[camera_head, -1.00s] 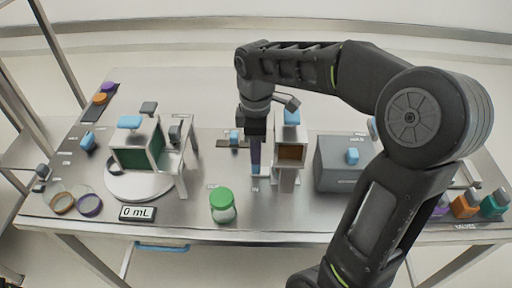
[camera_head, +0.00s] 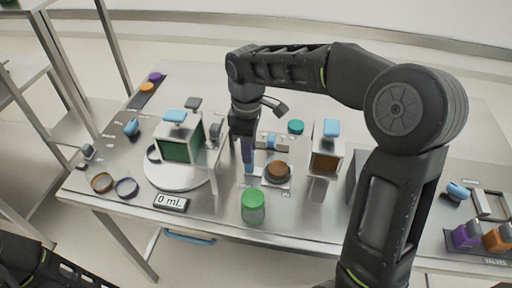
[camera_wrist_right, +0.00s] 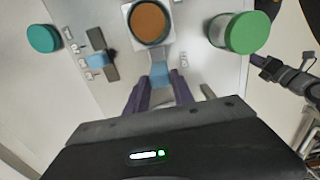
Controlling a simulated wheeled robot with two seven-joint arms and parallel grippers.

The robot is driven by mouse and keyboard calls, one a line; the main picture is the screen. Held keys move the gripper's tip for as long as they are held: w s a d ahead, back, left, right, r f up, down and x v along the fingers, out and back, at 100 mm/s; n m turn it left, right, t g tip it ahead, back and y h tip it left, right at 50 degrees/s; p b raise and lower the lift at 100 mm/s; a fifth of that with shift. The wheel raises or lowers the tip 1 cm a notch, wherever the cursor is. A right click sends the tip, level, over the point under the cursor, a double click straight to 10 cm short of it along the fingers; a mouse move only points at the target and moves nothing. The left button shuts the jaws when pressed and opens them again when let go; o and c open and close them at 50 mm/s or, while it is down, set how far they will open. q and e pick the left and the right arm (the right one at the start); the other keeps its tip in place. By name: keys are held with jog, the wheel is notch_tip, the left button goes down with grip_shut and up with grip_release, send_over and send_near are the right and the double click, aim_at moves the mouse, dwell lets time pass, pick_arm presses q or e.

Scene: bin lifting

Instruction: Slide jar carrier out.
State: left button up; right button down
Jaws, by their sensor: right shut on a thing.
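The jar carrier (camera_head: 290,182) is a small pale square plate with a blue handle (camera_wrist_right: 159,68). A round brown-topped jar (camera_head: 278,171) stands on it; the jar also shows in the wrist view (camera_wrist_right: 150,22). The carrier sits left of the housing with the brown window (camera_head: 326,158), clear of it in the head view. My right gripper (camera_head: 248,168) points down at the carrier's left side, its purple fingers shut on the handle. Part of my left arm (camera_head: 38,265) shows at the lower left. A dark gripper-like part (camera_wrist_right: 262,62) shows at the wrist view's right edge; its jaws are unclear.
A green-lidded jar (camera_head: 253,205) stands in front of the carrier. A teal round lid (camera_head: 296,127) lies behind it. A green-windowed box (camera_head: 180,145) stands on a round plate to the left, with a 0 mL display (camera_head: 171,202). Coloured valves (camera_head: 466,236) are at the right.

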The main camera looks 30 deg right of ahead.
jog(key=c, duration=1.1)
grip_release()
jog(key=shift+w+a, duration=0.2)
jog(key=shift+r, duration=0.15)
notch_tip(320, 180, up, 8)
jog(key=shift+f, duration=0.2)
jog(key=shift+s, duration=0.1)
